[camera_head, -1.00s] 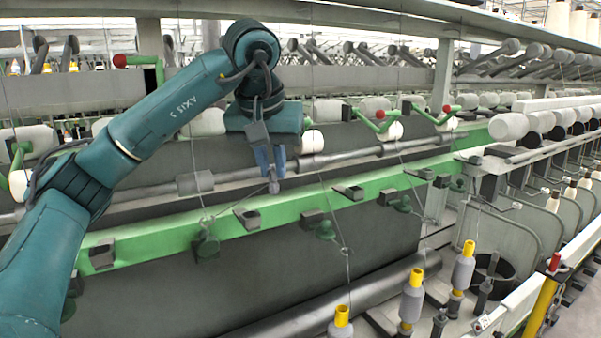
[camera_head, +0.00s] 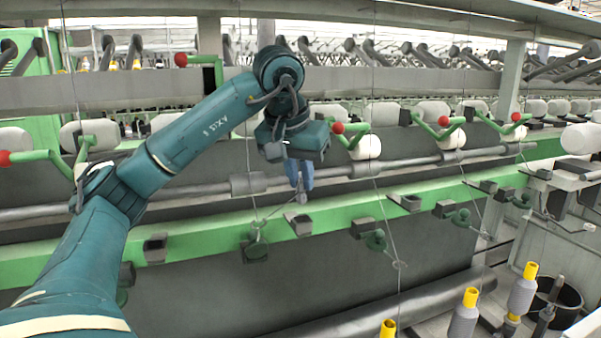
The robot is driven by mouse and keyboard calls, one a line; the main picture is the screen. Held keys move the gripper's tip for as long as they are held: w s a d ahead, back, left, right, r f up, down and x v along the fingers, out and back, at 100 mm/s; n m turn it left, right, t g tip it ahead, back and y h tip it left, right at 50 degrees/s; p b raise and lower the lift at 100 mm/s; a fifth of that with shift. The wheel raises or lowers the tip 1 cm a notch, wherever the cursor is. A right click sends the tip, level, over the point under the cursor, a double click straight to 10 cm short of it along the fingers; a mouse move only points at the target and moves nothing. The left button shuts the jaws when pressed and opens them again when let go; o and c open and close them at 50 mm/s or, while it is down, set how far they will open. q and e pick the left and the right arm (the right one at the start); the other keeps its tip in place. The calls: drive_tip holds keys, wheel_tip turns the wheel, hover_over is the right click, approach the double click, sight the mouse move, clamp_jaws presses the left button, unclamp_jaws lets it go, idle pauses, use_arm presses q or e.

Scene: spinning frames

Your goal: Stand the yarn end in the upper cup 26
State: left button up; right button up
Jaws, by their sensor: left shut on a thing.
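My left gripper (camera_head: 300,188) hangs in front of the long green rail, pointing down. Its blue fingers are shut on a small grey yarn end (camera_head: 301,197). A thin thread (camera_head: 275,211) runs from there down and left to a green guide (camera_head: 256,248) under the rail. Just below the yarn end, apart from it in the picture, is a small dark cup (camera_head: 299,225) on the rail. Other such cups sit to the left (camera_head: 155,248) and right (camera_head: 408,202). No cup number is readable. My right gripper is not in view.
The green rail (camera_head: 205,239) crosses the whole view. A grey roller bar (camera_head: 420,162) runs behind the gripper. Green levers with red knobs (camera_head: 338,127) stand behind. Thin threads (camera_head: 378,190) hang nearby. Yellow-topped bobbins (camera_head: 465,313) stand at lower right.

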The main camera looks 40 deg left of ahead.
sight(300, 196)
use_arm(q)
drive_tip(key=shift+f+b, duration=1)
drive_tip(key=shift+f, duration=0.7)
drive_tip(key=shift+f+b, duration=0.5)
drive_tip(key=shift+b, duration=0.05)
drive_tip(key=shift+f, duration=0.1)
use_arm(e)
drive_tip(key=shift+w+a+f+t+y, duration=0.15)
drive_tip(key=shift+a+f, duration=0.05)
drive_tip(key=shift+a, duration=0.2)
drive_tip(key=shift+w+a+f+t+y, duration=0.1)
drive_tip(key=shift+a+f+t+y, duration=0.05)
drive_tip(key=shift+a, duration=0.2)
use_arm(q)
drive_tip(key=o, duration=0.8)
drive_tip(key=shift+c, duration=0.2)
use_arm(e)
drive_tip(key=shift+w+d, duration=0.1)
